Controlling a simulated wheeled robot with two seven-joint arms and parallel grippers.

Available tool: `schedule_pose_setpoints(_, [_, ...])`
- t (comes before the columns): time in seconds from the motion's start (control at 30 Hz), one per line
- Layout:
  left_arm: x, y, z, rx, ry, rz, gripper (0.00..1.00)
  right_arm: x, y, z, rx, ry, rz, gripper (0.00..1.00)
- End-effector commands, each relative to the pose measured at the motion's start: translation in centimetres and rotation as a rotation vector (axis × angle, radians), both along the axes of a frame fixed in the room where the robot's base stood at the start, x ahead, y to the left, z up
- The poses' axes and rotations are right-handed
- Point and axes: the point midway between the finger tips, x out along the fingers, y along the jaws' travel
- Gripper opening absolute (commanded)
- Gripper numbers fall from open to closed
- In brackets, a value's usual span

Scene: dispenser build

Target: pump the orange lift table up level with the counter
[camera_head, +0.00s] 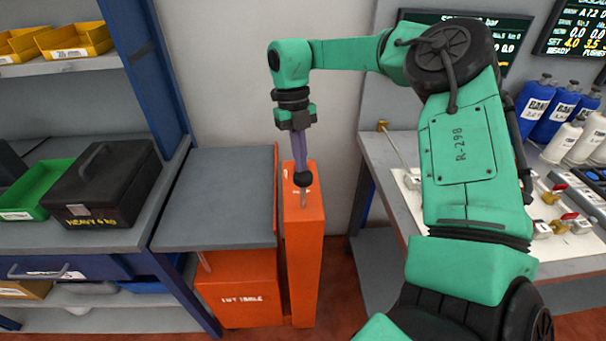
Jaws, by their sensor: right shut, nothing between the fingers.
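The orange lift table has a flat grey top (222,195) over an orange body (240,302) and a tall orange column (304,255) on its right. Its top lies beside the grey counter (90,236) on the left and looks close to its height; I cannot tell if they are exactly level. A dark round knob (303,179) shows at the top of the column. My right gripper (303,170) points down at this knob, its fingers shut with nothing between them. The fingertips look at or just above the knob; contact is unclear. My left gripper is out of view.
A black box (102,185) marked heavy and a green bin (35,188) stand on the counter. A blue rack post (150,70) rises behind it. At right, a workbench (390,165) holds valves and several bottles (550,110). The lift table's top is bare.

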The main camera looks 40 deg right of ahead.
Motion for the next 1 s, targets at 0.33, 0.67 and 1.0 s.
schedule_pose_setpoints(0.33, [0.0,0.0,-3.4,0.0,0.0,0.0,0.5,-0.1,0.0,-4.5,-0.001,0.003,0.0,0.0])
schedule_pose_setpoints(0.67, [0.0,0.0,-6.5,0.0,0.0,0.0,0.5,-0.1,0.0,-8.6,0.0,0.005,0.001,0.0])
schedule_pose_setpoints(1.0, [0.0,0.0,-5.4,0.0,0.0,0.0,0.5,1.3,-0.5,-7.7,-0.005,0.007,0.0,0.0])
